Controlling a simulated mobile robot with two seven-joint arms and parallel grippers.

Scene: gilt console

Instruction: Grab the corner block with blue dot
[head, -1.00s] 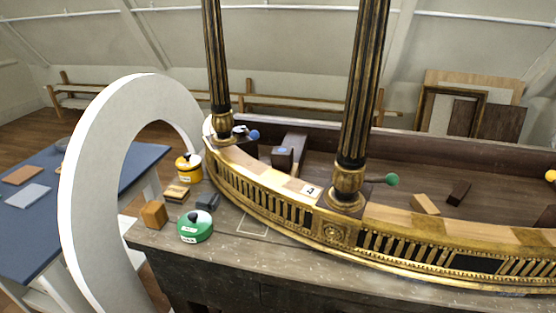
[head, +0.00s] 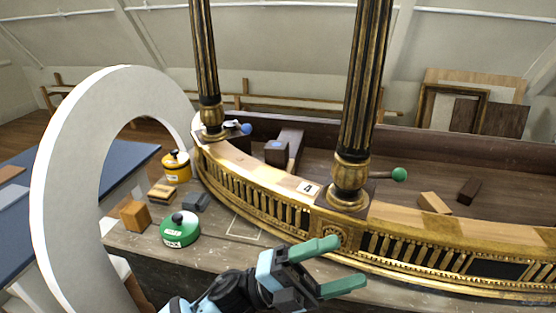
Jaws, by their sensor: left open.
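A small dark block (head: 277,153) with a blue mark on it sits inside the curved gilt console (head: 235,165), behind its front rail and left of the near column. I cannot make out the mark's exact shape. My left gripper (head: 348,261) has teal fingers, spread apart and empty. It is in front of the console, at the lower middle of the head view, well short of the block and to its right. My right gripper is not in view.
Two dark fluted columns (head: 365,90) rise from the rail. A green pot (head: 180,229), yellow pot (head: 176,166), orange-brown block (head: 134,215) and grey piece (head: 195,200) stand on the bench at left. A green-knobbed lever (head: 399,174) sticks out beside the near column. A large white arch stands left.

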